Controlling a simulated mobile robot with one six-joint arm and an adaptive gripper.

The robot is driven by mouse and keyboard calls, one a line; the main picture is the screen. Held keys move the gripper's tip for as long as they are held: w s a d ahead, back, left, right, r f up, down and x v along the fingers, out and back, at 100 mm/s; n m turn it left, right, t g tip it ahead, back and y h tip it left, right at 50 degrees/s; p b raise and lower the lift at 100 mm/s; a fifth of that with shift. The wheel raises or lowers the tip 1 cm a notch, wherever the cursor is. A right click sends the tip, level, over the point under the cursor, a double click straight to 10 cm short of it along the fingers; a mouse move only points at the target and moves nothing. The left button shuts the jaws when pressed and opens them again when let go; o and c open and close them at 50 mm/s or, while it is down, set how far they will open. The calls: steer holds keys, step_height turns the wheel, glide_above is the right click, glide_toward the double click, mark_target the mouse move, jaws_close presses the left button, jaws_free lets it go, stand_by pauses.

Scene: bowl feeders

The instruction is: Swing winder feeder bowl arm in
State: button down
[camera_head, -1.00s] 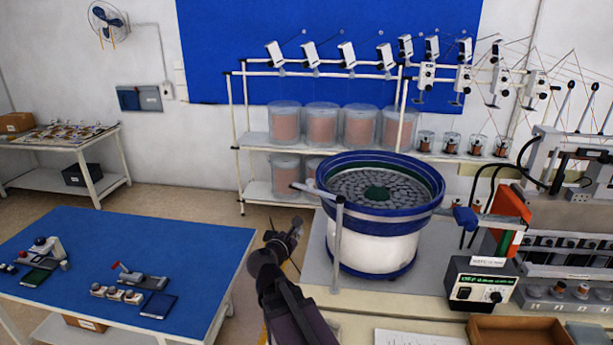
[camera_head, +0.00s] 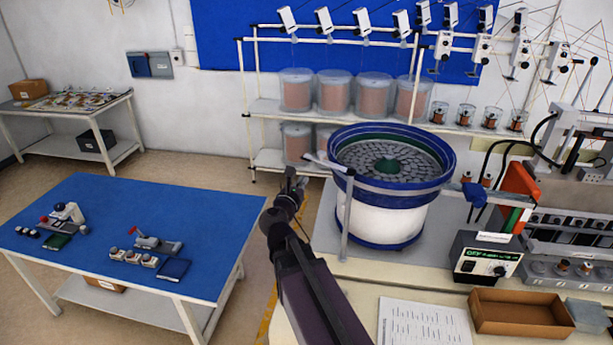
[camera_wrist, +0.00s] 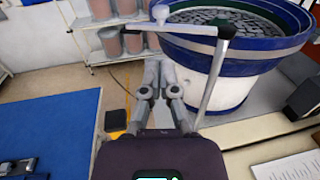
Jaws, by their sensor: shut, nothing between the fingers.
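The feeder bowl (camera_head: 395,195) is a blue-rimmed bowl on a white drum, full of grey parts. Its swing arm (camera_head: 328,165) is a grey bar on top of an upright post (camera_head: 347,220) at the bowl's left front. The bar points left, away from the bowl, with its free end outside the rim. In the wrist view the bar (camera_wrist: 195,24) crosses above my gripper (camera_wrist: 157,72). My gripper (camera_head: 291,180) is shut and empty, just left of and below the bar's free end in the head view. It appears apart from the bar.
A control box (camera_head: 484,258), a brown tray (camera_head: 520,312) and a paper sheet (camera_head: 422,324) lie right of my arm. A blue-topped table (camera_head: 130,225) stands left. Shelves with copper spools (camera_head: 335,92) stand behind. Floor shows between table and feeder bench.

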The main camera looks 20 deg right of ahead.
mark_target(320, 156)
steer(key=x, duration=1.2)
steer(key=shift+w, duration=0.1)
steer(key=shift+w+d, duration=0.35)
steer(key=shift+d, duration=0.15)
